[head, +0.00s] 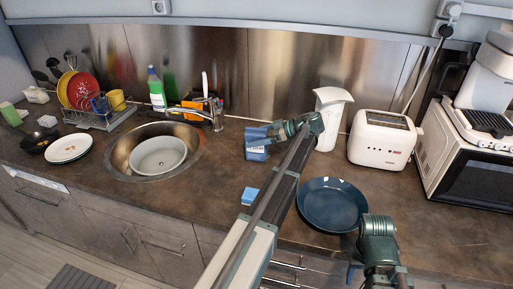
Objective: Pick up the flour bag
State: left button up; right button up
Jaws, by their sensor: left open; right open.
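My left gripper (258,136) is open, pointing left, and overlaps the package's upper part in the picture. I cannot tell whether they touch. A tall white bag-like object (332,108) with a flared top stands just right of my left wrist, partly hidden by it. My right gripper (360,274) is open and empty at the counter's front edge, below the plate, its fingers mostly hidden.
A dark blue plate (332,205) and a blue sponge (250,195) lie near the front edge. A white toaster (382,139) and a microwave (475,165) stand right. The sink (118,155) holds a bowl (158,157). The right front counter is clear.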

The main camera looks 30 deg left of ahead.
pick_arm(q)
grip_shut()
jog(key=shift+r, duration=0.1)
dwell(0.4)
notch_tip(320, 180, up, 10)
jog(key=p, duration=1)
